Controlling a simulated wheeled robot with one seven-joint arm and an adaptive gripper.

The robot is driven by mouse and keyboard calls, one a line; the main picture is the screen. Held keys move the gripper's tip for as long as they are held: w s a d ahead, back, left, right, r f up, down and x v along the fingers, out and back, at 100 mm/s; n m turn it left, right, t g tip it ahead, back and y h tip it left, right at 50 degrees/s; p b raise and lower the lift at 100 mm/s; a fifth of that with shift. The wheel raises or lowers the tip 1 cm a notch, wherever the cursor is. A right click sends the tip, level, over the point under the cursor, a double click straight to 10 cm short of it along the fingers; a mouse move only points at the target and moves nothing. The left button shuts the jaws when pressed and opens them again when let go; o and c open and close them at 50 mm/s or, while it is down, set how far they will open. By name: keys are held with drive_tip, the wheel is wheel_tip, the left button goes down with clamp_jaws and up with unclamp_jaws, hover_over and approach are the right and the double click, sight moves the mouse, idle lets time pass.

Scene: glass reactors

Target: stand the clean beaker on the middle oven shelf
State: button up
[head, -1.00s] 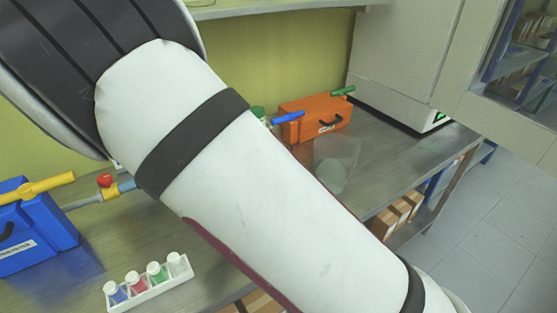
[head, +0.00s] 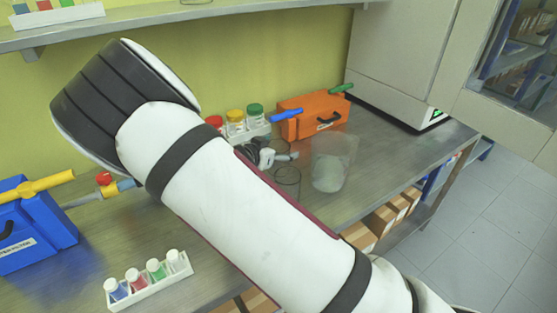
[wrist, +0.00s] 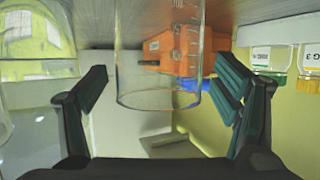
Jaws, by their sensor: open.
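A small clear beaker (head: 287,182) stands on the bench, partly hidden by my arm. In the wrist view a clear, empty-looking beaker (wrist: 158,88) is between the spread fingers of my gripper (wrist: 162,72), with gaps on both sides. In the head view my gripper (head: 270,155) is mostly hidden behind my arm, just behind the small beaker. A larger beaker (head: 335,160) with cloudy white at its bottom stands to the right. The white oven-like cabinet (head: 405,55) stands at the back right; its shelves are not visible.
An orange box (head: 312,117) with blue and green handles stands behind the beakers. Bottles with red, yellow and green caps (head: 235,118) are beside it. A vial rack (head: 148,280) and blue box (head: 32,230) are at left. A windowed panel (head: 515,75) stands at right.

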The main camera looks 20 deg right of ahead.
drive_tip(key=c, duration=1.4)
drive_tip(key=shift+r, duration=0.1)
